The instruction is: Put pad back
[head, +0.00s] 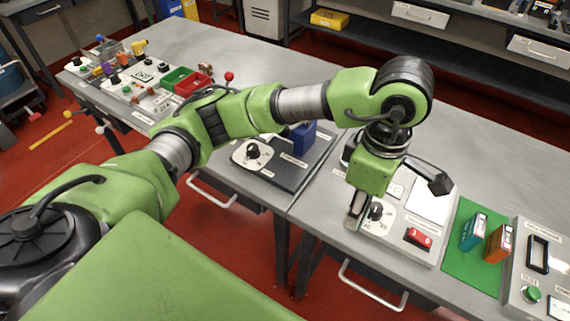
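My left arm reaches across from the left, and its gripper (354,222) points down at the left edge of a light grey panel (403,243) on the right-hand table. The fingertips are beside a black knob on a round white dial (376,212). They are small and seen edge-on, so I cannot tell whether they are open or hold anything. A plain white square (430,204) lies on the panel, partly under a black lever-like part (432,179). A flat green pad (459,267) lies right of the panel. My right gripper is out of view.
A teal box (474,232) and an orange box (498,243) stand on the green pad. A red switch (419,238) is on the panel. A tester with a green button (531,294) stands far right. A dark board with a blue block (303,137) is left.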

